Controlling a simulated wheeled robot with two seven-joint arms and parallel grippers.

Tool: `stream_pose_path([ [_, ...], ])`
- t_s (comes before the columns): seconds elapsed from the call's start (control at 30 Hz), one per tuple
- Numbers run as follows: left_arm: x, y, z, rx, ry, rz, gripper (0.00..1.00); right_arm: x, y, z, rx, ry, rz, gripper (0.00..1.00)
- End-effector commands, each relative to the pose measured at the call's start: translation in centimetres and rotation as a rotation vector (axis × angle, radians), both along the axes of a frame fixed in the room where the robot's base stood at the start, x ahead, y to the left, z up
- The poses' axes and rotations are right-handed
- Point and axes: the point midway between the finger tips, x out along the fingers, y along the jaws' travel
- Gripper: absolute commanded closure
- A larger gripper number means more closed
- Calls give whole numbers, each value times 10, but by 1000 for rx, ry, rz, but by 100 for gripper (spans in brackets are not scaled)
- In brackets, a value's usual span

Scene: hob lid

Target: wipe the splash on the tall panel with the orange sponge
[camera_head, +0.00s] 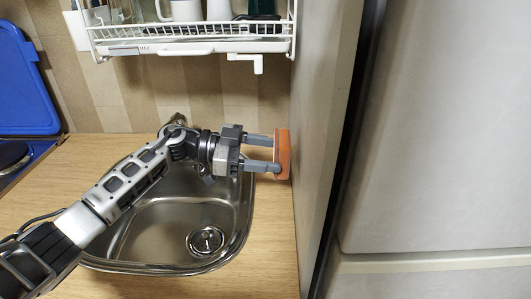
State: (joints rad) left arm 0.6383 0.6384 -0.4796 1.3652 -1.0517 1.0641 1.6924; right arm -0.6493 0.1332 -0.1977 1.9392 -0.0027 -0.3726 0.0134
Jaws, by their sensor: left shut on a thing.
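My left gripper (275,154) comes in from the left above the sink and is shut on the orange sponge (284,155). The sponge stands upright at the fingertips, with its broad face turned towards the tall panel (322,120) on the right. It is at or very near the panel's left face; I cannot tell whether it touches. No splash can be made out on the panel, which I see at a steep slant. My right gripper is not in view.
A steel sink (150,235) lies below my left arm in the wooden worktop (270,262). A white dish rack (190,46) with cups hangs above. A blue lid (22,95) stands raised over the hob at the far left. A pale fridge (450,130) is right of the panel.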

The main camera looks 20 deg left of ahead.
Motion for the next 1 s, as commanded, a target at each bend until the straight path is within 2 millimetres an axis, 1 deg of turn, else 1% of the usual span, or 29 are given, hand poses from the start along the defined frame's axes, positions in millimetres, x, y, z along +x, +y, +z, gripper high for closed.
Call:
stream_pose_path([
  [0.87, 5, -17, 0, 0, 0, 0, 63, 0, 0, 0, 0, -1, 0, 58],
  [1.0, 3, -18, 0, 1, 0, -1, 63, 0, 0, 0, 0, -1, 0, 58],
])
